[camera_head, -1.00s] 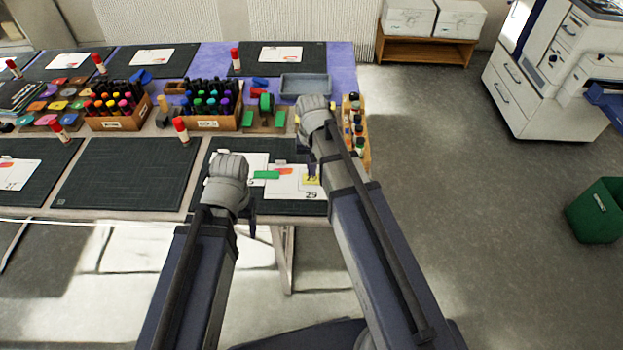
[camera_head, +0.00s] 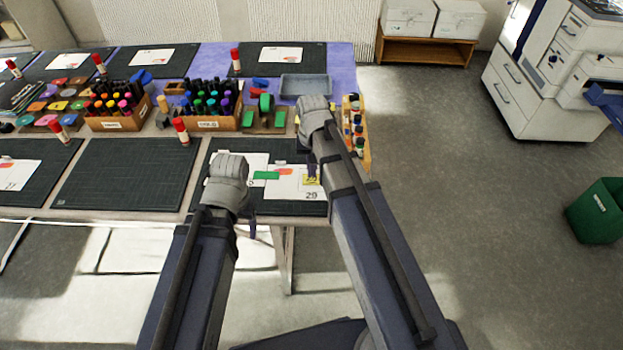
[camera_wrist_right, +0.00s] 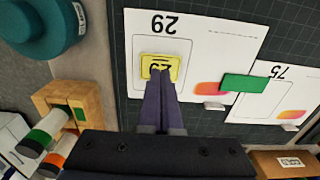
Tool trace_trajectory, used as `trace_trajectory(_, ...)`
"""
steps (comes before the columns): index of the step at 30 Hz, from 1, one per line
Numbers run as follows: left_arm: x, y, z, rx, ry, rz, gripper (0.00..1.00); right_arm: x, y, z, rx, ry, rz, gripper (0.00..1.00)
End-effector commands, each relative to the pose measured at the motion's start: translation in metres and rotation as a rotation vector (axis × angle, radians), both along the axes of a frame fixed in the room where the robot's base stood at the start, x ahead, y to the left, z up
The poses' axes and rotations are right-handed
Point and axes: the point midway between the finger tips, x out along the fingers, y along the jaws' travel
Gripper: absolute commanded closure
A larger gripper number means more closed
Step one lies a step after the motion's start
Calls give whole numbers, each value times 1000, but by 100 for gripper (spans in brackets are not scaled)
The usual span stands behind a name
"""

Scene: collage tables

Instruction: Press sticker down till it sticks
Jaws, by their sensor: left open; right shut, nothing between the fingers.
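A yellow sticker (camera_wrist_right: 162,68) with a dark number lies inside the outlined box of a white sheet (camera_wrist_right: 210,40) marked 29. In the head view the sticker (camera_head: 311,179) is partly covered by my right gripper. My right gripper (camera_wrist_right: 160,82) is shut and empty. Its fingertips overlap the lower part of the sticker in the wrist view; I cannot tell whether they press on it. My left gripper (camera_head: 253,228) hangs near the front edge of the table, apart from the sticker; its fingers are mostly hidden behind its wrist.
A green block (camera_wrist_right: 245,82) lies across the 29 sheet and a neighbouring sheet marked 75 (camera_wrist_right: 275,95). Red-orange pieces lie by it. A wooden rack of bottles (camera_head: 358,150) stands right of the dark mat. Marker boxes (camera_head: 215,122) and a grey tray (camera_head: 306,88) stand behind.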

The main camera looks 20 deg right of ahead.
Motion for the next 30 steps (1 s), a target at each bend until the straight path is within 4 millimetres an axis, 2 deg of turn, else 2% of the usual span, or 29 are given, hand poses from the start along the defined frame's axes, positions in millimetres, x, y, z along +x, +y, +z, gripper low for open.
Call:
trace_trajectory(17,0,0,-1,0,0,0,29,0,0,-1,0,0,0,100)
trace_trajectory(30,0,0,-9,0,0,0,29,0,0,-9,0,0,0,100)
